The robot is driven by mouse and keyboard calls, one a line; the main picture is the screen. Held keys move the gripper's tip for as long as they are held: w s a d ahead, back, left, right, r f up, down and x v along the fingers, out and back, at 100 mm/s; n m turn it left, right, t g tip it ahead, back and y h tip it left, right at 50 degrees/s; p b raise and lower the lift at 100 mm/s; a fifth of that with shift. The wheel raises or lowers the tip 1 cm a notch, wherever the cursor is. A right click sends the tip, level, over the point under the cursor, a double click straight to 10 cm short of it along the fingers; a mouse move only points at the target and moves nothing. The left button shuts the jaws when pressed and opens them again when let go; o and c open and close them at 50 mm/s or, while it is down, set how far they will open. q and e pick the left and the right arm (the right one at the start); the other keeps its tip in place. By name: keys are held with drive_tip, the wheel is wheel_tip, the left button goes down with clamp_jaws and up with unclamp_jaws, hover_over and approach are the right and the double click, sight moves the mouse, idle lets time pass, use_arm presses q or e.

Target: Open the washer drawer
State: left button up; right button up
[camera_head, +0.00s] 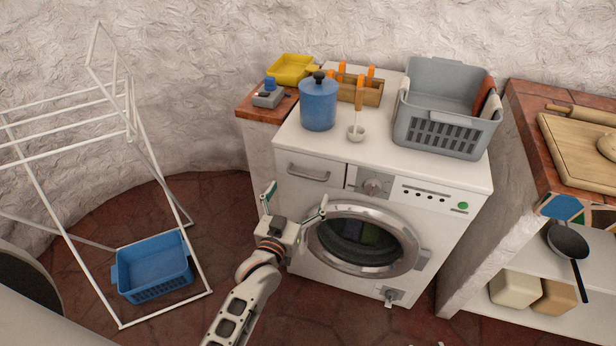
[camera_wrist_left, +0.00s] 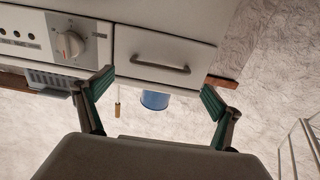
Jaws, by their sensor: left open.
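The washer (camera_head: 352,172) is a white front-loader against the wall. Its drawer (camera_head: 330,165) is at the upper left of the front and looks flush with it. The drawer's grey bar handle (camera_head: 308,175) shows here and in the left wrist view (camera_wrist_left: 160,66), where the picture is upside down. My left gripper (camera_head: 297,199) is open and empty, in front of the washer and below the handle in the head view. In the left wrist view its green-padded fingers (camera_wrist_left: 157,93) are spread to either side of the handle, apart from it. My right gripper is not in view.
The round door (camera_head: 364,240) is shut below the control dial (camera_head: 373,187). A white drying rack (camera_head: 60,200) and blue basket (camera_head: 155,266) are at left.

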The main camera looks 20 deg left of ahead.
sight(306, 177)
use_arm(q)
drive_tip(key=shift+w+b, duration=0.35)
drive_tip(key=shift+w, duration=3.25)
drive_tip(key=c, duration=1.3)
